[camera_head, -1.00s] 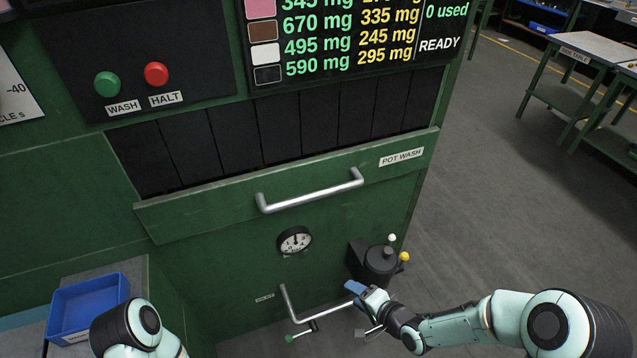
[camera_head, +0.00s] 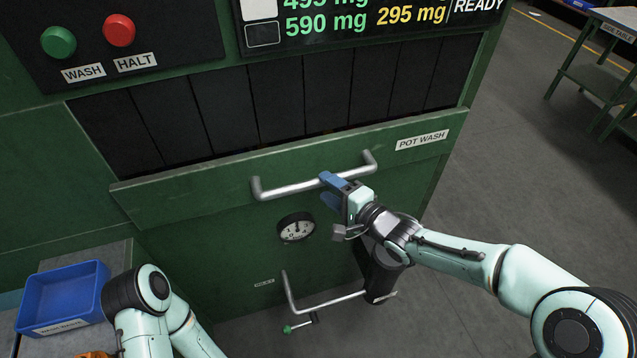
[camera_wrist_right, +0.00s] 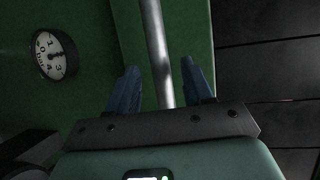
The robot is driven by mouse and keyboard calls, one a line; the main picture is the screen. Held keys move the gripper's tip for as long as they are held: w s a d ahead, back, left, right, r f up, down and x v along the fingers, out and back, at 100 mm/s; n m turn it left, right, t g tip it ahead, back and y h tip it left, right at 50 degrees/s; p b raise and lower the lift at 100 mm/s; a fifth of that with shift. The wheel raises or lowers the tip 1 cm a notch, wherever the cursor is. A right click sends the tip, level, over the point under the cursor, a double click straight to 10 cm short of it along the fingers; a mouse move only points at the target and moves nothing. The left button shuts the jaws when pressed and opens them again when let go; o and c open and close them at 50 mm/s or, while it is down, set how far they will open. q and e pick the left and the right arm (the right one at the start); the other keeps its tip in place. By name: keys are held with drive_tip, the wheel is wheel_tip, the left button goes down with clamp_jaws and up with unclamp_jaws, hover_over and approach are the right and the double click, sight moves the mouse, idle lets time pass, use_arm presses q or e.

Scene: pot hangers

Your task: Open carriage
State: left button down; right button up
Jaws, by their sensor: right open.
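A green front panel (camera_head: 190,190) labelled POT WASH carries a horizontal metal handle (camera_head: 285,190), below a row of dark strips. My right gripper (camera_head: 328,188) is at the right part of this handle, its blue fingers open. In the right wrist view the handle bar (camera_wrist_right: 157,40) runs between the two open fingers (camera_wrist_right: 160,72), with a gap visible on the left side; whether either finger touches it I cannot tell. The panel looks flush with the machine front. My left arm shows at the lower left, but its gripper is out of view.
A round gauge (camera_head: 296,228) sits below the handle, also in the right wrist view (camera_wrist_right: 50,55). Lower down are a second metal handle (camera_head: 330,304) and a green-knobbed lever (camera_head: 298,326). A blue bin (camera_head: 62,297) stands at left. Open floor (camera_head: 500,190) lies to the right.

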sight(323, 185)
drive_tip(key=shift+x, duration=2.2)
clamp_jaws()
drive_tip(key=shift+s, duration=0.1)
